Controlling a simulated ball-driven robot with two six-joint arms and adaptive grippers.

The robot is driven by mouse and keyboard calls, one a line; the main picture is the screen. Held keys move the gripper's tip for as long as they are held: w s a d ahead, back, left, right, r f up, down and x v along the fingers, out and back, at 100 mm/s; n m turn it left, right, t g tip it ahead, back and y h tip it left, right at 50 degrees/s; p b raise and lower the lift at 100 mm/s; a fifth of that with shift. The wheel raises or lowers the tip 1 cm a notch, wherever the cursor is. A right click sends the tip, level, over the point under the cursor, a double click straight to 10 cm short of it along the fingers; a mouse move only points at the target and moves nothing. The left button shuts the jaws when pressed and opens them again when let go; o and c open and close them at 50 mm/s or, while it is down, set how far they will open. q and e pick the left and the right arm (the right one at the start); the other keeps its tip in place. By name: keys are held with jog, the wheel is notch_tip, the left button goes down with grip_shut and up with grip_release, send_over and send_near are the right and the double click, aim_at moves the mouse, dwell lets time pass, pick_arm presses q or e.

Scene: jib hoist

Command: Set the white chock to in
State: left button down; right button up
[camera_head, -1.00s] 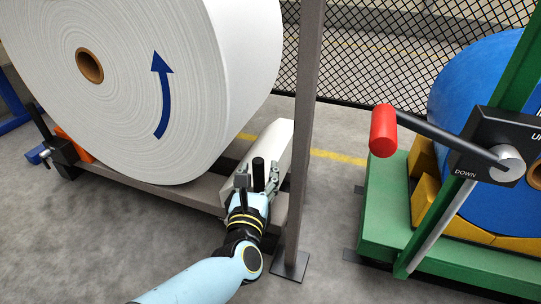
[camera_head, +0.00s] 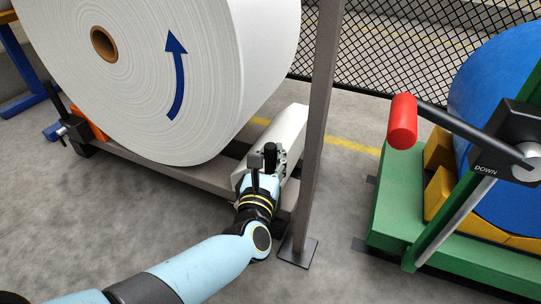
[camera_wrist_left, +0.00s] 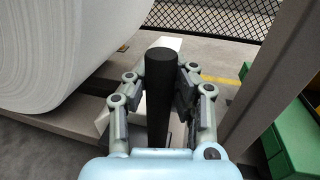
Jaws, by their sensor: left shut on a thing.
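The white chock (camera_head: 287,127) is a long white wedge on the grey cradle frame, at the right side of the large white paper roll (camera_head: 170,90). A black upright handle (camera_head: 270,154) stands at the chock's near end. My left gripper (camera_head: 267,163) is shut on this handle. In the left wrist view the black handle (camera_wrist_left: 159,95) stands between the two fingers, and the chock (camera_wrist_left: 118,110) shows partly behind it. I cannot tell whether the chock touches the roll, as the gripper and roll hide part of it. My right gripper is not in view.
A grey post (camera_head: 319,120) stands close to the right of my gripper. Farther right are a green stand (camera_head: 392,195), a red-knobbed lever (camera_head: 403,122) and a blue roll (camera_head: 495,90). An orange chock (camera_head: 88,124) sits at the roll's left. Floor in front is clear.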

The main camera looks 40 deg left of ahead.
pick_arm(q)
jog(key=shift+f, duration=0.1)
